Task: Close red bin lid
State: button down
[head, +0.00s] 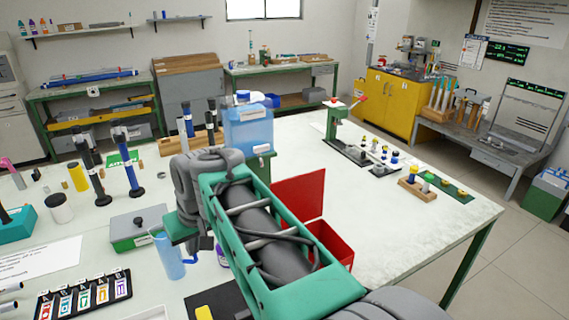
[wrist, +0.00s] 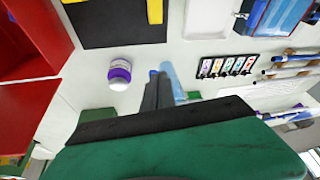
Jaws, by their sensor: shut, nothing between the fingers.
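The red bin (head: 335,245) stands on the white table right of my arm, partly hidden by it. Its red lid (head: 298,195) stands open and upright at the bin's far side. In the wrist view the bin (wrist: 25,40) fills the upper left, with the lid (wrist: 25,115) below it. My gripper (wrist: 157,80) is shut and empty, above the table and apart from the bin and lid. In the head view the fingers are hard to make out beside my forearm.
A white jar with a purple band (wrist: 120,72) stands between my gripper and the bin. A light-blue bottle (head: 168,255) is close to my gripper. A blue jug (head: 248,128) stands behind the lid. The table right of the bin is clear.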

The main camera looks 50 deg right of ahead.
jog(key=w+d+r+m, duration=0.1)
jog(key=w+d+r, duration=0.4)
jog(key=d, duration=0.5)
notch_tip(320, 180, up, 8)
jog(key=m+t+h+p, duration=0.1)
jog(key=h+p, duration=0.1)
jog(key=p, duration=0.1)
send_over(295, 198)
jog(key=w+d, duration=0.2)
jog(key=w, duration=0.2)
notch_tip(295, 198, down, 10)
jog(key=shift+w+d+r+b, duration=0.2)
jog(key=shift+w+d+b, duration=0.1)
jog(key=shift+w+b, duration=0.15)
jog(key=shift+s+t+b, duration=0.15)
jog(key=shift+t+b, duration=0.15)
